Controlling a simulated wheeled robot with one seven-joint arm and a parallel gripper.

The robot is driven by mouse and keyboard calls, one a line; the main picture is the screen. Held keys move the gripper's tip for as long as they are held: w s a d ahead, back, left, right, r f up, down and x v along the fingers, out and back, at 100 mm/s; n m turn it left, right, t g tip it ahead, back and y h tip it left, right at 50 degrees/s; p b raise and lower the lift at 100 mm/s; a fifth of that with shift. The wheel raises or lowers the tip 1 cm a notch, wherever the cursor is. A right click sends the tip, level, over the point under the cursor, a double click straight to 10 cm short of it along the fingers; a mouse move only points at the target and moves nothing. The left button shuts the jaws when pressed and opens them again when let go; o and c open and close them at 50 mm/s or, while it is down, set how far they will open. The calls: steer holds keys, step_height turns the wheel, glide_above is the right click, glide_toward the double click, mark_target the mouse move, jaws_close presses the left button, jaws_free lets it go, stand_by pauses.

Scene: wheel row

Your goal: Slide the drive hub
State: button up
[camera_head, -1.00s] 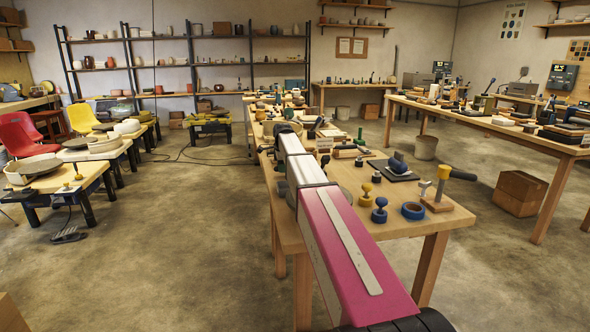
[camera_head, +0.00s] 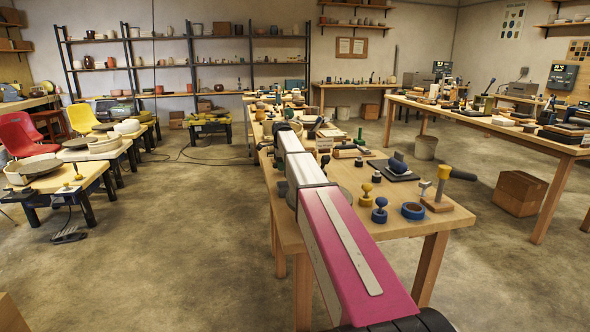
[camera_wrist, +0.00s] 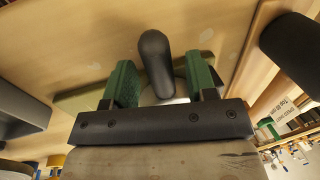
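In the wrist view my gripper (camera_wrist: 162,82) has two green fingers, spread wide apart. A dark grey rounded handle (camera_wrist: 156,58) stands between them, with gaps visible on both sides. A pale round base shows partly below the handle; my gripper's body hides the rest. I cannot tell for sure whether this handled piece is the drive hub. In the head view my pink and silver arm reaches over the near wooden table (camera_head: 405,232) and hides my gripper.
On the table's right side are a yellow knob (camera_head: 366,189), a blue knob (camera_head: 380,211), a blue ring (camera_head: 412,211) and a yellow-headed clamp piece (camera_head: 439,190). A black mat (camera_head: 402,175) lies behind them. Open floor (camera_head: 170,250) is on the left. A cardboard box (camera_head: 519,193) stands at right.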

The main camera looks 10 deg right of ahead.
steer(key=shift+r, duration=0.1)
step_height(320, 180, up, 7)
steer(key=s, duration=0.1)
steer(key=shift+s, duration=0.2)
stand_by(0.9)
